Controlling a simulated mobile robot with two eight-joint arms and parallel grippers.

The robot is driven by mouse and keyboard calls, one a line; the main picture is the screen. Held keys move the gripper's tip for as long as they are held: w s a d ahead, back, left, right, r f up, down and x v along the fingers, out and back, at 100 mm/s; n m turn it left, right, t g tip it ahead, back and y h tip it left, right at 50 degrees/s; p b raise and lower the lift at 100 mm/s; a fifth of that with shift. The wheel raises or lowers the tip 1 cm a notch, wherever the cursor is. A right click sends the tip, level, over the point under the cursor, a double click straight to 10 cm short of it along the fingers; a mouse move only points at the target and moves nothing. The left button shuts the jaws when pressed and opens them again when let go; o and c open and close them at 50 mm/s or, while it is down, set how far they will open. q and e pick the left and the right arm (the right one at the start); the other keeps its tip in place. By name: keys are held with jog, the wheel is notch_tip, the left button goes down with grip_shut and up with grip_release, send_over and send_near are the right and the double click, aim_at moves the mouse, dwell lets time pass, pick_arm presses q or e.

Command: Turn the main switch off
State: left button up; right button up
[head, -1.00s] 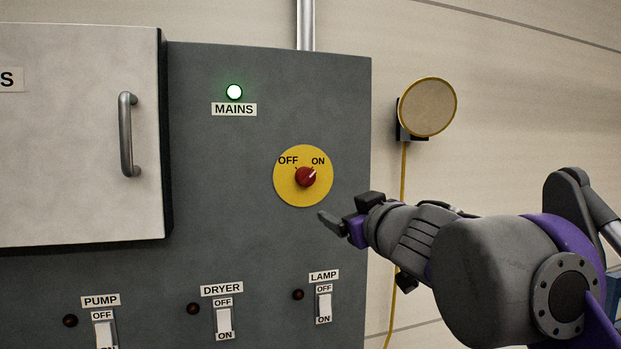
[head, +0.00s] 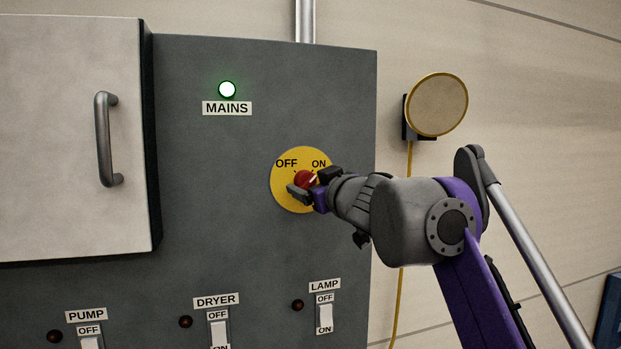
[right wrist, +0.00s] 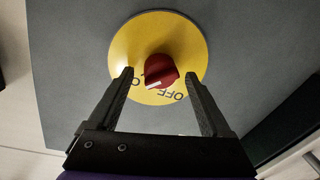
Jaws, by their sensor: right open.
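The main switch is a red rotary knob (head: 304,179) on a yellow disc (head: 287,197) marked OFF and ON. Its white pointer line is toward ON. The green MAINS light (head: 227,89) above is lit. My right gripper (head: 312,186) is at the knob, with fingers partly covering the disc's lower right. In the right wrist view the gripper (right wrist: 160,88) is open. The knob (right wrist: 161,70) lies between and just beyond the fingertips, with a gap on each side. My left gripper is not in view.
PUMP, DRYER (head: 219,332) and LAMP (head: 325,318) rocker switches sit low on the grey panel (head: 200,170). A cabinet door with a handle (head: 106,138) protrudes at left. A round yellow-rimmed device (head: 438,104) with a yellow cable hangs on the wall at right.

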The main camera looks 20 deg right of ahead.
jog(key=shift+w, duration=0.4)
jog(key=shift+a, duration=0.1)
jog(key=c, duration=1.3)
